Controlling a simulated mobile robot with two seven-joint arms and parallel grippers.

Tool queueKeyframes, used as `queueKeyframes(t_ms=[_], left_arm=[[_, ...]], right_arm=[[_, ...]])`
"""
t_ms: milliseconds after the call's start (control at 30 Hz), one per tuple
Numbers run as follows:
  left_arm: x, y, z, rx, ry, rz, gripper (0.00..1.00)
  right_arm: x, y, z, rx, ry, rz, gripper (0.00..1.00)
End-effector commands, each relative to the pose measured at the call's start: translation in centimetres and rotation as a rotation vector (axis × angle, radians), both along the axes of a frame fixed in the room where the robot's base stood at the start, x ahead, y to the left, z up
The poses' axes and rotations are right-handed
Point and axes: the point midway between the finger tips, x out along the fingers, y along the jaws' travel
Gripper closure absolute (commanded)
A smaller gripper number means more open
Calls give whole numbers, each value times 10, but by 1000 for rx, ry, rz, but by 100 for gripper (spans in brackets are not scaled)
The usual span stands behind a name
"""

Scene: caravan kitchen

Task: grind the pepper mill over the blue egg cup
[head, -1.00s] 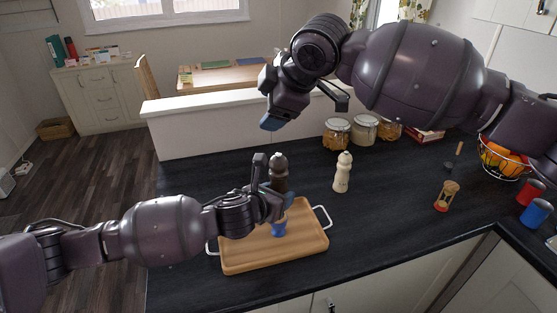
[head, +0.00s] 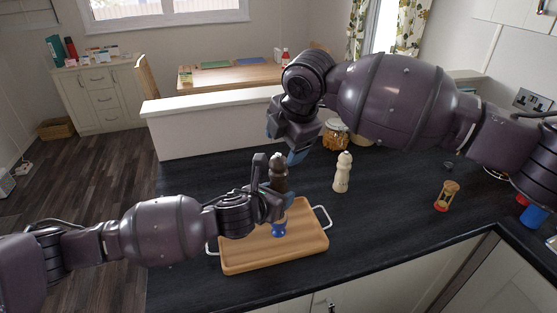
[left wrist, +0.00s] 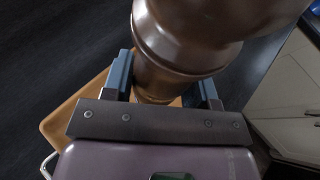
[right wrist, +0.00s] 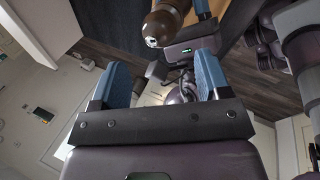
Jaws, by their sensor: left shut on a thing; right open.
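The dark brown pepper mill (head: 279,170) is upright in my left gripper (head: 276,201), which is shut around its lower body; it fills the top of the left wrist view (left wrist: 185,40). The blue egg cup (head: 279,231) stands on the wooden tray (head: 250,257), just below the mill and left gripper in the head view. My right gripper (head: 285,143) is open and empty, pointing down above the mill. The mill's head with its metal knob shows beyond the right fingers in the right wrist view (right wrist: 165,22).
A cream mill (head: 342,173) stands right of the tray. A red-framed hourglass (head: 447,196) is farther right. A glass jar (head: 336,135) stands at the back, partly behind my right arm. The dark counter (head: 195,190) is clear left of the mill.

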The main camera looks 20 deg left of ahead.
Motion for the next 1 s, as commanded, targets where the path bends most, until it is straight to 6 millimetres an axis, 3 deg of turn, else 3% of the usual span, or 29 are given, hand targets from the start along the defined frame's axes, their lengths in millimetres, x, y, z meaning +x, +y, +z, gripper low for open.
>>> queueKeyframes(t_ms=[200,400,800,1000], left_arm=[[0,0,1,0,-1,0,70],[0,0,1,0,-1,0,70],[0,0,1,0,-1,0,70],[0,0,1,0,-1,0,70]], right_arm=[[8,11,-35,-1,0,0,30],[12,17,-54,0,0,-1,30],[14,18,-60,1,-1,0,30],[14,18,-59,1,-1,0,59]])
